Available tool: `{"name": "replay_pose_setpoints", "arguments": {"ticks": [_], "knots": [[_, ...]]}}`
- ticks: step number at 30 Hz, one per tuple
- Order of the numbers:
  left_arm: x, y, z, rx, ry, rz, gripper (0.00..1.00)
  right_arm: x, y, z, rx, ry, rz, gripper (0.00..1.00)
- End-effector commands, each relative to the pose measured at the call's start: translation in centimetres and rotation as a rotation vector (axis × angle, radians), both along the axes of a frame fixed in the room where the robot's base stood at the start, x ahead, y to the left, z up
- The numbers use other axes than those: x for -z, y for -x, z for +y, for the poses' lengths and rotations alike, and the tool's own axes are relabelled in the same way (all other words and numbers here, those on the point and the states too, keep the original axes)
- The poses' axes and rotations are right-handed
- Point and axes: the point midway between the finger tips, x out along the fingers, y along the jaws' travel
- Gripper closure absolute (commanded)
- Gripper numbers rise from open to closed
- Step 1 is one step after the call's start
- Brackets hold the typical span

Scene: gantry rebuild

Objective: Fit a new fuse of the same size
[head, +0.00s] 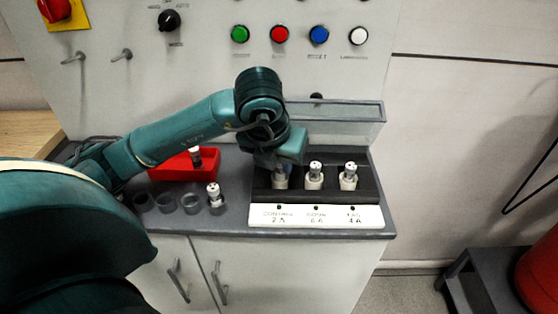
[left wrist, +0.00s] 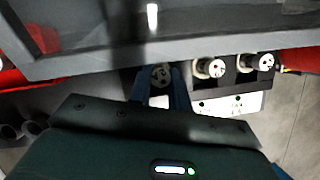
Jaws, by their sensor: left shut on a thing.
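My left gripper (head: 281,168) points down at the leftmost place of the black fuse block (head: 262,187), above the label that seems to read CONTROL. It is shut on a white fuse (head: 280,181), whose round top (left wrist: 161,74) shows between the fingers in the left wrist view. The fuse appears upright at its socket; I cannot tell how deep it sits. The middle fuse (head: 315,176) and right fuse (head: 348,176) stand upright in the block. One spare fuse (head: 214,194) stands in the rightmost holder at left; the other holders (head: 166,202) look empty. My right gripper is not in view.
A red tray (head: 211,161) behind the holders has a dark-and-white fuse (head: 195,156) in it. A raised clear cover (head: 335,127) stands behind the block, close to my wrist. The panel (head: 200,70) has buttons and knobs. A red cylinder (head: 540,262) stands at lower right.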

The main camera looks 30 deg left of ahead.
Motion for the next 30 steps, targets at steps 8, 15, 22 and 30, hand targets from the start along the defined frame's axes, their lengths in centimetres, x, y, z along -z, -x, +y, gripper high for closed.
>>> {"name": "replay_pose_setpoints", "arguments": {"ticks": [8, 15, 22, 30], "knots": [[0.01, 0.00, 0.01, 0.000, 0.000, 0.000, 1.00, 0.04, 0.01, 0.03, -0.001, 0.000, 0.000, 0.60], [0.08, -0.01, 0.03, 0.000, -0.001, -0.001, 1.00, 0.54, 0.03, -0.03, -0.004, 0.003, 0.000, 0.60], [-0.01, 0.00, 0.03, 0.000, -0.001, 0.000, 1.00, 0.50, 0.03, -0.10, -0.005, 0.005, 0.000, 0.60], [0.28, 0.00, 0.03, 0.000, -0.001, 0.000, 1.00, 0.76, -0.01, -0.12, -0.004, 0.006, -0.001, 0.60]]}}
